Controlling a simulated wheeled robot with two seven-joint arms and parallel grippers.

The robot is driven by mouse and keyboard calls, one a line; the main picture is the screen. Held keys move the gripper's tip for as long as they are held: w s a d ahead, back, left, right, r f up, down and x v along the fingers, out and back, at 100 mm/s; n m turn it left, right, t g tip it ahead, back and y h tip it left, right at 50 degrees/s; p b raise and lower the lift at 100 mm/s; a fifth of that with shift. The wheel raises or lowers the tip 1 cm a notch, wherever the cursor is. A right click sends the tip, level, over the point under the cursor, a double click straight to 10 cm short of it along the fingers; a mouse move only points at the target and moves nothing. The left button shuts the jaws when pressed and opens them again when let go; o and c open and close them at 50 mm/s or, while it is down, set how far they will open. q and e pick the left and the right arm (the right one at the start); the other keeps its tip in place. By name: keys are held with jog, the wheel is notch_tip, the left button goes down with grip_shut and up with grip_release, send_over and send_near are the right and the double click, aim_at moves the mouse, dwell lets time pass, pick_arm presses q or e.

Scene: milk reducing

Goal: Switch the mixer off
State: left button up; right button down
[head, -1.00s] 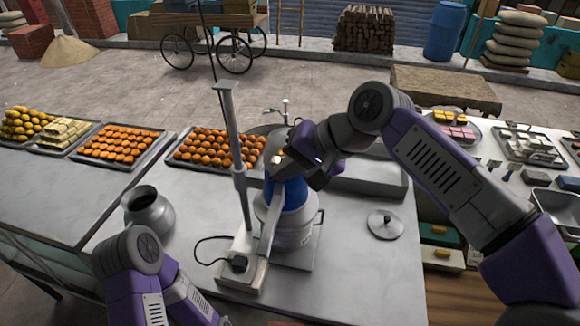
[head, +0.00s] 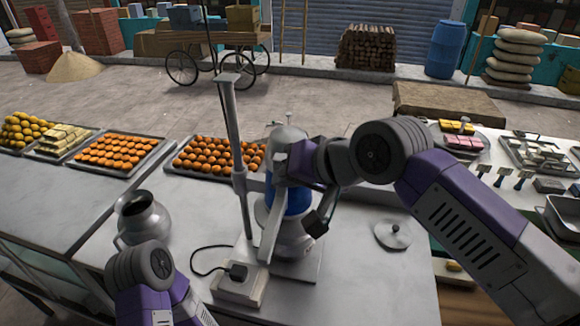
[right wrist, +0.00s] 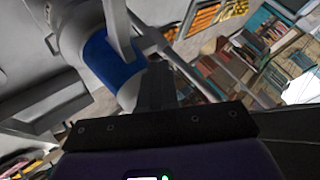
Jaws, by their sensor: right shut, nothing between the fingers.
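The mixer (head: 296,205) is a tall pale-grey machine with a blue band, standing on a base plate on the counter beside a grey post. A cord runs from a plug in a pale socket box (head: 238,288) at the post's foot. My right gripper (head: 317,226) is at the mixer's right side, pointing down by the blue band. Its fingers are shut and empty; I cannot tell whether they touch the mixer. In the right wrist view the mixer's blue band (right wrist: 110,62) is left of the fingers (right wrist: 157,88). My left arm shows at bottom left, its gripper outside the frame.
A metal pot (head: 142,220) stands left of the mixer. A round lid (head: 393,236) lies on the counter to the right. Trays of orange sweets (head: 215,153) line the back left. The front counter between mixer and lid is clear.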

jog(key=shift+r+p, duration=0.7)
jog(key=shift+r, duration=0.1)
jog(key=s+f+v, duration=0.1)
jog(key=v, duration=1.2)
jog(key=shift+s+d+p, duration=0.4)
jog(key=shift+s+d, duration=0.05)
jog(key=shift+f, duration=0.1)
